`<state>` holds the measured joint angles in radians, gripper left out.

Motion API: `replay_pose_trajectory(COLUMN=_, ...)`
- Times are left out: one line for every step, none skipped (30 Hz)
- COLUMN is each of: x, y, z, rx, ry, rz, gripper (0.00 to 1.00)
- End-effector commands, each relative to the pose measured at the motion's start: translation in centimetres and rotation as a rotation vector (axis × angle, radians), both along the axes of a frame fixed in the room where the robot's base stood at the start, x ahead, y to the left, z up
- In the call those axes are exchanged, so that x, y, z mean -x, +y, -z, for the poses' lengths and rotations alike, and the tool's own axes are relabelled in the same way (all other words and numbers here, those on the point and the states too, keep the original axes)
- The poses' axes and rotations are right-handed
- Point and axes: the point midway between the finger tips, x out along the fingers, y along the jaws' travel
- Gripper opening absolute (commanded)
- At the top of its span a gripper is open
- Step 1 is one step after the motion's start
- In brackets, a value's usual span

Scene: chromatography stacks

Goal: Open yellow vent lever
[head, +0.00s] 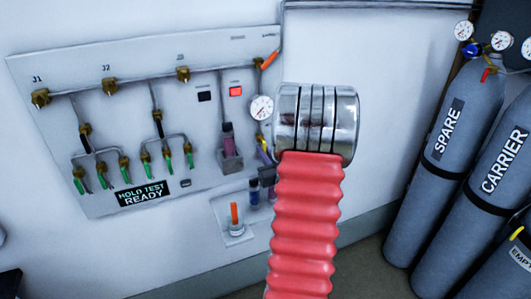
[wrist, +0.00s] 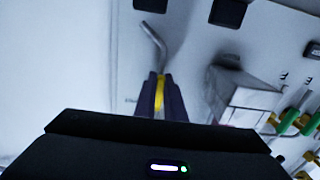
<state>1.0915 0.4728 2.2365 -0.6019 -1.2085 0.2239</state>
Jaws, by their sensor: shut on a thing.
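The yellow vent lever (wrist: 160,79) shows as a narrow yellow piece between my fingertips in the wrist view, below a bent grey metal tube (wrist: 154,42). My gripper (wrist: 160,98) has purple fingers, shut on the yellow lever from both sides. Most of the lever is hidden between the fingers. In the head view, my red ribbed arm and its silver collar cover most of this spot. Only a small yellow and purple patch shows left of the collar, below the round gauge (head: 261,108).
The wall panel (head: 110,57) carries brass fittings and several green-handled valves (head: 125,172). A sign (head: 143,193) reads "HOLD TEST READY". An orange lever (head: 270,60) sits at the panel's upper right. Grey cylinders marked SPARE (head: 450,150) and CARRIER (head: 490,190) stand to the right.

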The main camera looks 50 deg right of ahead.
Motion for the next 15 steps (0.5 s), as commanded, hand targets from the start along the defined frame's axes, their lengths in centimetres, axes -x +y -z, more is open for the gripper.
replay_pose_trajectory(x=0.3, y=-0.12, z=0.6, rx=-0.011, ry=0.01, rz=0.008, gripper=0.0)
replay_pose_trajectory(x=0.31, y=-0.13, z=0.59, rx=-0.011, ry=0.01, rz=0.008, gripper=0.0)
replay_pose_trajectory(x=0.31, y=-0.14, z=0.59, rx=-0.011, ry=0.01, rz=0.008, gripper=0.0)
replay_pose_trajectory(x=0.32, y=-0.15, z=0.58, rx=-0.01, ry=0.009, rz=0.008, gripper=0.11)
replay_pose_trajectory(x=0.32, y=-0.15, z=0.56, rx=-0.01, ry=0.009, rz=0.008, gripper=0.13)
replay_pose_trajectory(x=0.31, y=-0.15, z=0.5, rx=-0.009, ry=0.008, rz=0.008, gripper=0.16)
replay_pose_trajectory(x=0.3, y=-0.15, z=0.45, rx=-0.008, ry=0.007, rz=0.007, gripper=0.18)
replay_pose_trajectory(x=0.27, y=-0.15, z=0.41, rx=-0.008, ry=0.007, rz=0.007, gripper=0.2)
replay_pose_trajectory(x=0.25, y=-0.14, z=0.36, rx=-0.007, ry=0.005, rz=0.006, gripper=0.23)
replay_pose_trajectory(x=0.23, y=-0.14, z=0.32, rx=-0.007, ry=0.005, rz=0.006, gripper=0.25)
replay_pose_trajectory(x=0.22, y=-0.13, z=0.29, rx=-0.005, ry=0.005, rz=0.006, gripper=0.27)
replay_pose_trajectory(x=0.19, y=-0.13, z=0.26, rx=-0.005, ry=0.004, rz=0.005, gripper=0.28)
replay_pose_trajectory(x=0.18, y=-0.13, z=0.23, rx=-0.005, ry=0.004, rz=0.005, gripper=0.28)
replay_pose_trajectory(x=0.18, y=-0.12, z=0.21, rx=-0.004, ry=0.003, rz=0.005, gripper=0.28)
replay_pose_trajectory(x=0.17, y=-0.13, z=0.18, rx=-0.004, ry=0.003, rz=0.004, gripper=0.28)
